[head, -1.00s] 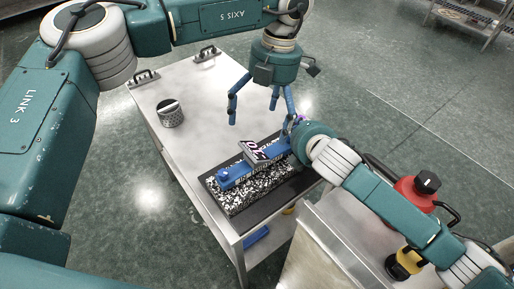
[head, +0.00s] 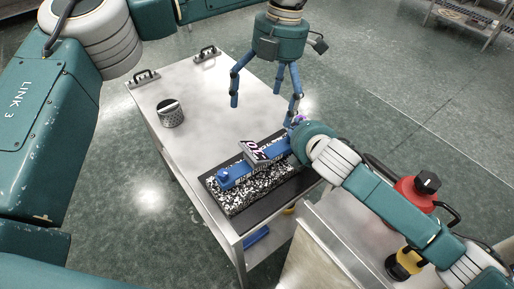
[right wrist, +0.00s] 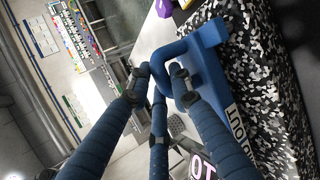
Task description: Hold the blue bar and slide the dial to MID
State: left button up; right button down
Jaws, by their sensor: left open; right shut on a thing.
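The blue bar (head: 238,176) lies on a black-and-white speckled bed on the cart top. A block-shaped dial (head: 258,155) with large lettering sits across the bar near its middle. My left gripper (head: 266,102) is open and empty, its fingers pointing down beyond the dial, apart from it. My right gripper (right wrist: 160,78) is shut on the looped end of the blue bar (right wrist: 205,68). In the head view my right wrist hides that end. In the right wrist view the bar carries a white "OUT" label (right wrist: 240,128), and the dial's lettering (right wrist: 201,166) shows at the bottom edge.
A metal cup (head: 171,117) stands on the cart (head: 200,90), left of the bar. The cart top around the cup is clear. Red (head: 416,194) and yellow-black (head: 404,264) containers stand at right, near my right arm. A shelf unit (head: 470,18) is far back.

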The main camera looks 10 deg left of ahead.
pick_arm(q)
jog(key=r, duration=0.5)
jog(key=shift+w+d, duration=0.3)
jog(key=shift+d, duration=0.05)
pick_arm(e)
jog(key=shift+f, duration=0.15)
jog(key=c, duration=1.5)
grip_release()
jog(key=shift+d, duration=0.1)
